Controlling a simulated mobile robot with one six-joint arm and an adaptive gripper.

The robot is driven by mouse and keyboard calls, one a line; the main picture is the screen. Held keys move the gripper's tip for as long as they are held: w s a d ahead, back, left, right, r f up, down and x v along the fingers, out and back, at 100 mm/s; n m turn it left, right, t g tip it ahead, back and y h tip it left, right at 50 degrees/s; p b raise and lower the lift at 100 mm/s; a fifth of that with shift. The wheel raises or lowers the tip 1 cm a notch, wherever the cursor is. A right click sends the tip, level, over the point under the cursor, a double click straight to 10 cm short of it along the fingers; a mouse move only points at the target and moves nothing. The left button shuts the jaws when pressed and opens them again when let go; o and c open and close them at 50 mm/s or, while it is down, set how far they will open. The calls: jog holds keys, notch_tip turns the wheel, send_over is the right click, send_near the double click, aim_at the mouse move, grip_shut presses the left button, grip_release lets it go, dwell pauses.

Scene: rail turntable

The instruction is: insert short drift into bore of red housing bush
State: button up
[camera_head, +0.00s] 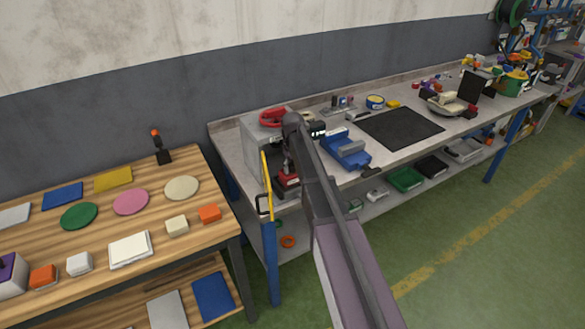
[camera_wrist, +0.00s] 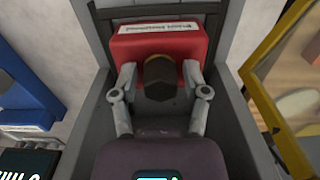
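The red housing (camera_wrist: 160,42) has a white label and sits inside a grey frame in the wrist view. A brown, bronze-like bush rim (camera_wrist: 157,63) shows at its near face. A dark, faceted short drift (camera_wrist: 159,86) stands in front of the bush, and its end toward me hides the bore. I cannot tell how deep it sits. My gripper (camera_wrist: 159,75) straddles the drift, one finger each side, with narrow gaps showing. In the head view, my arm hides much of the red housing (camera_head: 288,181) at the grey box's opening.
A blue holder (camera_wrist: 25,95) lies on the left. The head view shows a red object (camera_head: 272,117) on the grey box and a black mat (camera_head: 400,128) further along the bench.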

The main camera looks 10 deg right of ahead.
jog(key=shift+r, duration=0.15)
dwell(0.4)
jog(key=shift+r+p, duration=3.85)
jog(key=shift+p, duration=0.15)
jog(key=s+f+m+b, duration=0.1)
jog(key=s+f+b, duration=0.1)
jog(key=s, duration=1.2)
jog(key=s+f+m+b, duration=0.1)
jog(key=s+m, duration=0.1)
jog(key=s, duration=1.2)
jog(key=shift+s+f+m+b, duration=0.3)
jog(key=shift+s+f+b, duration=0.05)
jog(key=shift+s, duration=0.05)
